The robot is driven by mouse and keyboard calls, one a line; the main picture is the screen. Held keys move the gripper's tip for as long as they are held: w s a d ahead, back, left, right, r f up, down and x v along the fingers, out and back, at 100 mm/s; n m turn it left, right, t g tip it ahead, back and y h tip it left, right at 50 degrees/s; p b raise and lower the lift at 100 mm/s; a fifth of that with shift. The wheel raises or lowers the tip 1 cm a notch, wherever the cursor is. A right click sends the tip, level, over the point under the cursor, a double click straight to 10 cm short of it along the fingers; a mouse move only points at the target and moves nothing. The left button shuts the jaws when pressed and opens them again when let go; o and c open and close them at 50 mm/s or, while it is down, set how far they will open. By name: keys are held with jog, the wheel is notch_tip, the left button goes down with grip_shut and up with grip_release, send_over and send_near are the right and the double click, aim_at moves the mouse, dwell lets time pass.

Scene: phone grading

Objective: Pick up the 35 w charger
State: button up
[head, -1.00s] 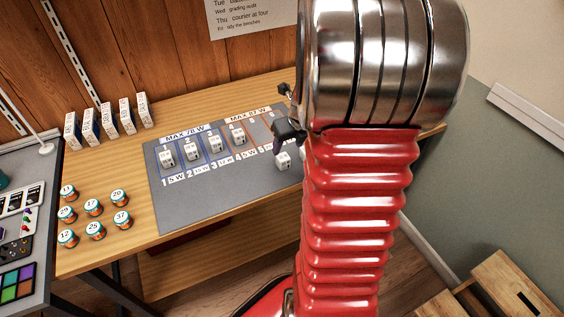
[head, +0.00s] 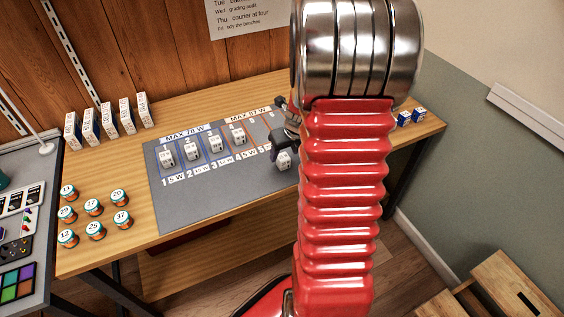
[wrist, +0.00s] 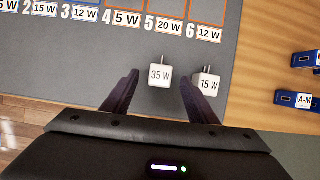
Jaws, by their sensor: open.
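The 35 W charger (wrist: 160,75) is a small white block on the grey mat (wrist: 60,65), its label facing up in the wrist view. My gripper (wrist: 158,88) is open, with its two dark fingers on either side of the 35 W charger and nothing held. A white 15 W charger (wrist: 206,83) lies just right of it, close by the right finger. In the head view my gripper (head: 284,125) is partly hidden behind my red arm, and a white charger (head: 284,160) shows just below it.
Numbered slots with white chargers (head: 191,151) line the mat's back. Several round tins (head: 93,207) and upright boxes (head: 107,121) stand to the left. Blue boxes (head: 419,114) lie at the table's right end.

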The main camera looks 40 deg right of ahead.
aim_at(283, 156)
jog(key=shift+x, duration=2.35)
jog(key=c, duration=1.2)
jog(key=shift+o, duration=0.2)
jog(key=shift+r, duration=0.1)
notch_tip(283, 156, up, 10)
jog(key=shift+f, duration=0.1)
